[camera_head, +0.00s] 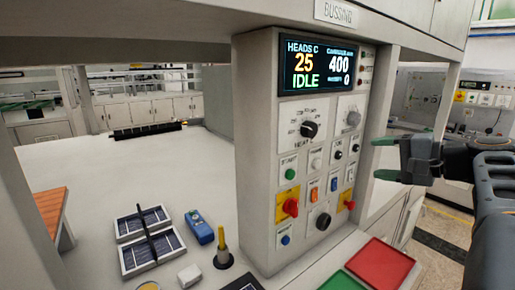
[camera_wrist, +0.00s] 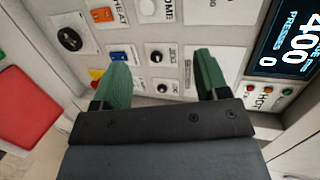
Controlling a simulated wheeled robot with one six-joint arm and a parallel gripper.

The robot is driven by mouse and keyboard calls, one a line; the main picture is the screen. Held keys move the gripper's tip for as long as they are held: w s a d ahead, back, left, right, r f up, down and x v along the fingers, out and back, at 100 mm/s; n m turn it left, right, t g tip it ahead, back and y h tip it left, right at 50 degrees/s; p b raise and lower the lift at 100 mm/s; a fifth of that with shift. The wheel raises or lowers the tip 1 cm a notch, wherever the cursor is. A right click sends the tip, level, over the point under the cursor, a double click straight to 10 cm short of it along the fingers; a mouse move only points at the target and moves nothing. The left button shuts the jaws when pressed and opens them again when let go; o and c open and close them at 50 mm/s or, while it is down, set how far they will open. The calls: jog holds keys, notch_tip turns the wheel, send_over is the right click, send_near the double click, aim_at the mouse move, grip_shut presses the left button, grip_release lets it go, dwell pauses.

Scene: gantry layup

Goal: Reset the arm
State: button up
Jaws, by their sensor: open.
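My gripper (camera_head: 380,158) has green fingertips and is at the right of the head view, in front of the right side of a grey control panel (camera_head: 258,150). In the wrist view my gripper (camera_wrist: 163,82) has its two green fingers apart with nothing between them. The panel's buttons and knobs lie beyond the fingers, and a gap to the panel face seems to show. The panel's display (camera_head: 318,70) reads 25, 400 and IDLE. It also shows at the right of the wrist view (camera_wrist: 290,42).
A red tray (camera_head: 380,265) and a green tray (camera_head: 343,282) lie below the panel. Left of it, the white table holds solar-cell pieces (camera_head: 150,238), a blue device (camera_head: 199,228) and a yellow-handled tool (camera_head: 222,245). A beam with a BUSSING sign (camera_head: 339,13) spans above.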

jog(key=s+a+f+g+h, duration=0.1)
jog(key=s+f+g+h, duration=0.15)
jog(key=f, duration=0.65)
jog(key=s+a+f+g+h, duration=0.1)
jog(key=a+f+g+h, duration=0.2)
jog(key=f, duration=0.7)
jog(key=s+a+f+n+g+h, duration=0.2)
jog(key=s+a+f+n+h, duration=0.2)
jog(key=s+a+f+n, duration=0.5)
jog(key=shift+s+a+f+n, duration=0.4)
jog(key=shift+a+f, duration=0.15)
jog(key=shift+f, duration=0.15)
